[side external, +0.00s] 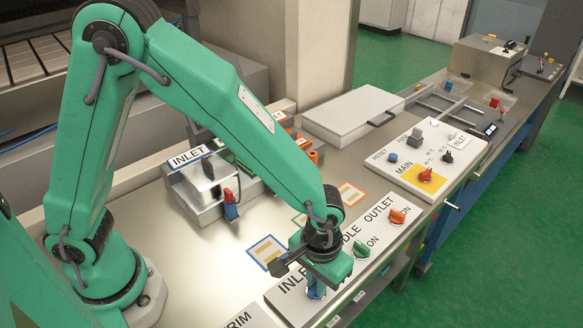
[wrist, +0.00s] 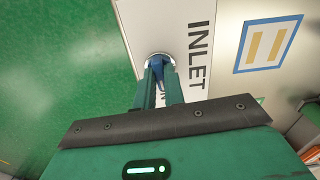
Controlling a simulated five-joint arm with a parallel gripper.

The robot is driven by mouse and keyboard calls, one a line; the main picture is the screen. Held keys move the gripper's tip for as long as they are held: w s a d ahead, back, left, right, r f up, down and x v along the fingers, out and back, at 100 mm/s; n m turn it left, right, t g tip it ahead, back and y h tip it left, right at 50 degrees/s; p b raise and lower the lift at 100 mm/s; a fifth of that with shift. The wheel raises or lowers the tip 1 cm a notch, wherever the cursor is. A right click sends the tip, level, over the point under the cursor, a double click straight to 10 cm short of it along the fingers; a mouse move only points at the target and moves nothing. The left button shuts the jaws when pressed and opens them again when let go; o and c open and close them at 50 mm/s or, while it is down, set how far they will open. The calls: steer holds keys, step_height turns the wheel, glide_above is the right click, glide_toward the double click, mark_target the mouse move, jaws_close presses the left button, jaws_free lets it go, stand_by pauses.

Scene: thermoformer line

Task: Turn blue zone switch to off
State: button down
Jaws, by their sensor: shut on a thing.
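The blue zone switch (wrist: 157,61) is a knob on a white panel (wrist: 180,30) lettered INLET. My gripper (wrist: 160,76) points down at it with both fingers closed around the knob. In the side view my gripper (side external: 318,283) stands over the INLET end of the panel, and only a bit of the blue switch (side external: 316,294) shows below it. The ON and OFF marks by the blue switch are mostly hidden, so I cannot tell its setting.
A green switch (side external: 361,249) and an orange switch (side external: 397,216) sit further along the same panel. A MAIN panel (side external: 418,160) with a red knob on a yellow square is behind. Green floor (wrist: 60,80) lies beyond the bench edge.

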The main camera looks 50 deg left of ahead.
steer(key=n, duration=0.8)
steer(key=shift+n, duration=0.4)
steer(key=n, duration=0.4)
steer(key=shift+n, duration=2.2)
steer(key=c, duration=1.5)
jaws_free()
steer(key=shift+r, duration=0.15)
